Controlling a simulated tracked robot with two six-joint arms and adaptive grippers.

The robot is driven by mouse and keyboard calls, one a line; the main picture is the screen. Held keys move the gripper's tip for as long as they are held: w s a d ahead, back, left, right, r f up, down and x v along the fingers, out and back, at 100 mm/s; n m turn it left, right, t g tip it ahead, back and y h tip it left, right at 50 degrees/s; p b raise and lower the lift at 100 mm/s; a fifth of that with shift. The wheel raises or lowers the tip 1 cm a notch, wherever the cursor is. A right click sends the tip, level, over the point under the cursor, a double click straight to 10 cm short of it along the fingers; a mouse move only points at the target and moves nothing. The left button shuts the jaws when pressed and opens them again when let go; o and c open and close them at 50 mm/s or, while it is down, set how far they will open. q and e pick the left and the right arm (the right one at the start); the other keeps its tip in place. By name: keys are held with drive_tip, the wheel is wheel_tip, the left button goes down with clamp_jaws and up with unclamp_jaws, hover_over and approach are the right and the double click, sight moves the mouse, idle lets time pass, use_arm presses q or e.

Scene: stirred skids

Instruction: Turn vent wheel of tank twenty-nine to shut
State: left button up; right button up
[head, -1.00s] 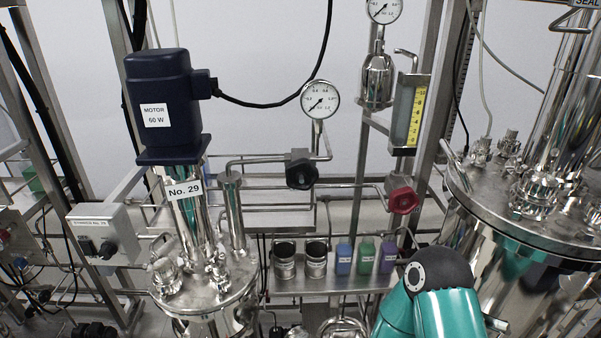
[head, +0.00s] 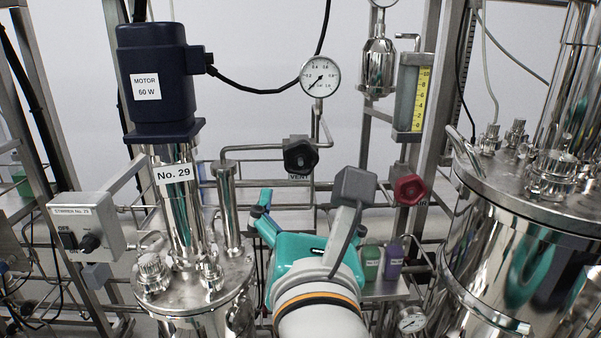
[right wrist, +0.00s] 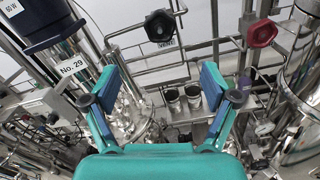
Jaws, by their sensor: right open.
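The black vent wheel (head: 300,155), with a VENT label just below it, sits on a steel pipe right of the No. 29 label (head: 174,174). It also shows at the top middle of the right wrist view (right wrist: 160,27). Tank twenty-nine (head: 193,290) stands at the lower left under its motor. My right gripper (head: 298,215) is below the wheel and apart from it. In the right wrist view its two fingers (right wrist: 158,82) are spread, with nothing between them. In the head view its right finger is largely hidden. My left gripper is not in view.
A red wheel (head: 409,190) sits to the right of the vent wheel. A pressure gauge (head: 320,76) stands above it. The dark blue motor (head: 155,85) and the stirrer switch box (head: 85,227) are at left. A large steel tank (head: 510,250) fills the right. Steel cups (right wrist: 182,96) are on a shelf.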

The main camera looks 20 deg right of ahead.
sight(301, 158)
drive_tip(key=p+x, duration=0.1)
drive_tip(key=x, duration=1.5)
drive_tip(key=shift+w+d, duration=0.1)
drive_tip(key=shift+w, duration=0.25)
